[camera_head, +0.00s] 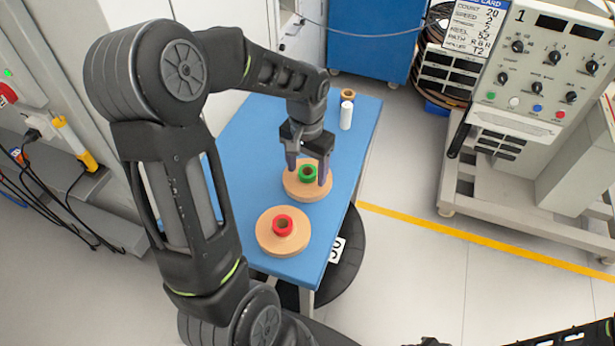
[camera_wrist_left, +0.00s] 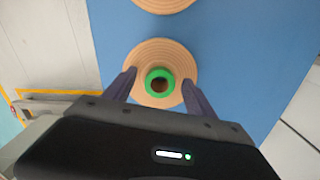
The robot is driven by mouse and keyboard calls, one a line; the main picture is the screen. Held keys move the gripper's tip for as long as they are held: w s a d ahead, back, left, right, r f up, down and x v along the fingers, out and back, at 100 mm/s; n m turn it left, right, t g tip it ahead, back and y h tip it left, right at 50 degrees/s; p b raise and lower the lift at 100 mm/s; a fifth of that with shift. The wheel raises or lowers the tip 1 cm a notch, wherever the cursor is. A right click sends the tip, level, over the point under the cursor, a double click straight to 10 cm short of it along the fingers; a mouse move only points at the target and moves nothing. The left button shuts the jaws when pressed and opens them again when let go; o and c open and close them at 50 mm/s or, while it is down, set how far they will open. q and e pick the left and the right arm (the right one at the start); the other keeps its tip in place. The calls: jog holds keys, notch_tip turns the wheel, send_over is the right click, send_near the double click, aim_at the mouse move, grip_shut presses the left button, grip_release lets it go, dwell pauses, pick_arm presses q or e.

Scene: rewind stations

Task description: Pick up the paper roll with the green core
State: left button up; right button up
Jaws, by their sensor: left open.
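The paper roll with the green core (camera_head: 299,191) lies flat on the blue table (camera_head: 240,150), a tan disc with a green ring core (camera_head: 308,176) standing up from its middle. It also shows in the left wrist view (camera_wrist_left: 146,57), with its green core (camera_wrist_left: 160,73) between the finger tips. My left gripper (camera_head: 307,172) is open over this roll, one finger on each side of the core. Whether the fingers touch the roll, I cannot tell.
A second tan roll with a red core (camera_head: 264,236) lies nearer on the table. A white cylinder (camera_head: 346,116) and a small tan-ringed item (camera_head: 348,94) stand at the table's far end. A control cabinet (camera_head: 540,80) stands at the right; floor between is clear.

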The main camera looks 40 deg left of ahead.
pick_arm(q)
jog(key=shift+c, duration=0.3)
grip_shut()
dwell(0.8)
